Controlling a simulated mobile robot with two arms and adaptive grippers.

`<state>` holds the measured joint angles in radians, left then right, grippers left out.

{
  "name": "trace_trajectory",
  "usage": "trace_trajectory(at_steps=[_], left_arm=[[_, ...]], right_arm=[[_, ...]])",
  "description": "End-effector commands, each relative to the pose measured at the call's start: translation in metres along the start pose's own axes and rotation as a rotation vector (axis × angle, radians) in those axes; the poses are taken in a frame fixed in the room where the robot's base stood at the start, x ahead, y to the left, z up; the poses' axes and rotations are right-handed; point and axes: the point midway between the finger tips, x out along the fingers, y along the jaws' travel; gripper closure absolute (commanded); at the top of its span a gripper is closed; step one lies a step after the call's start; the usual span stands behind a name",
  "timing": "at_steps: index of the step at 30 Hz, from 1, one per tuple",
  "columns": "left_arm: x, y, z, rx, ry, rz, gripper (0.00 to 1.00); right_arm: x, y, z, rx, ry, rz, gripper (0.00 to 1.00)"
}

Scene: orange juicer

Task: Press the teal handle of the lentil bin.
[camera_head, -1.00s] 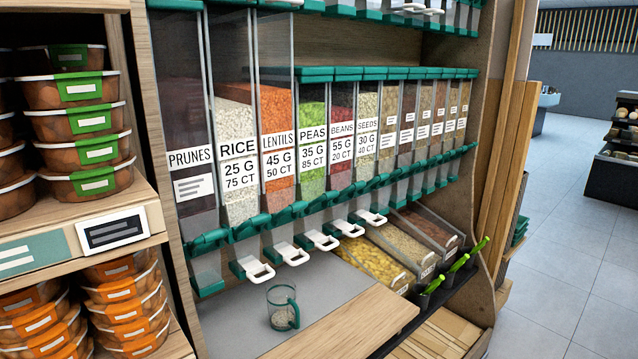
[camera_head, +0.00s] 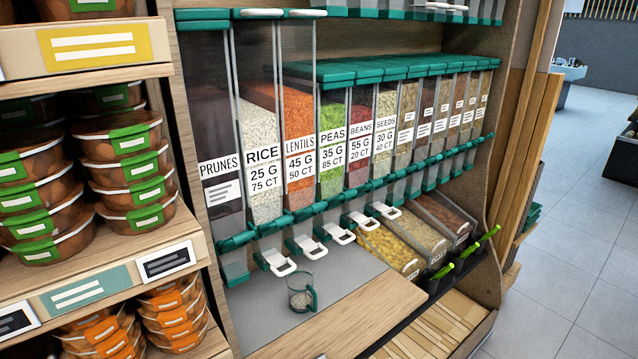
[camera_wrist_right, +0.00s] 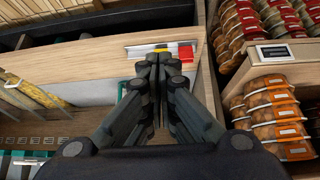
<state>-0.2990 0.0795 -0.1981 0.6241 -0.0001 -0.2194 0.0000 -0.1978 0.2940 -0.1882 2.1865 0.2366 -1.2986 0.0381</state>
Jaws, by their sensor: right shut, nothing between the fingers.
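The lentil bin (camera_head: 299,135) is a clear upright dispenser of orange lentils between the rice and peas bins in the head view. Its teal handle (camera_head: 303,213) is at its base, above a clear chute with a white lever (camera_head: 311,248). A clear cup with a green handle (camera_head: 300,292) stands on the grey counter below the rice and lentil bins, with something pale inside. In the right wrist view my right gripper (camera_wrist_right: 158,62) is shut and empty, pointing toward a wooden ledge. Neither gripper shows in the head view.
Shelves of tubs with green (camera_head: 130,150) and orange labels stand at the left. A wooden board (camera_head: 360,310) edges the grey counter. Open trays with green-handled scoops lie to the right. A small red and yellow item (camera_wrist_right: 175,52) is near my right fingertips. Open floor is at far right.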

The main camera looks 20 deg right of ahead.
Motion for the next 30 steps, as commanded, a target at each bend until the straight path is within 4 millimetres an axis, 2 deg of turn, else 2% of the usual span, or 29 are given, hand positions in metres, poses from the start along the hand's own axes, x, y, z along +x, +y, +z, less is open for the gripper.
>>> trace_trajectory(at_steps=[1,3,11,14,18,21,24,27,30], left_arm=[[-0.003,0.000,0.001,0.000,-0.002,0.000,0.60],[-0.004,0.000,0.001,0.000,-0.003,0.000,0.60],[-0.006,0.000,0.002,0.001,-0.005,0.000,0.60],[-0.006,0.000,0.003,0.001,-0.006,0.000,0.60],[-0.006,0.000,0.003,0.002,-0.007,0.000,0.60],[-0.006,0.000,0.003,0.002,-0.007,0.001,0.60],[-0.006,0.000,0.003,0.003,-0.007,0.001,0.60],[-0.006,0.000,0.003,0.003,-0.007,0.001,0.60],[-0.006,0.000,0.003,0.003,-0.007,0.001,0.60]], right_arm=[[-0.005,0.007,-0.031,-0.022,0.051,-0.003,1.00],[-0.009,0.014,-0.067,-0.043,0.116,-0.016,1.00],[-0.031,0.050,-0.192,-0.083,0.332,-0.044,1.00],[-0.046,0.070,-0.238,-0.083,0.412,-0.046,1.00],[-0.076,0.100,-0.300,-0.071,0.522,-0.045,1.00],[-0.099,0.119,-0.335,-0.058,0.588,-0.042,1.00],[-0.119,0.134,-0.360,-0.044,0.641,-0.041,1.00],[-0.132,0.144,-0.376,-0.033,0.675,-0.041,1.00],[-0.139,0.149,-0.383,-0.028,0.692,-0.040,1.00]])
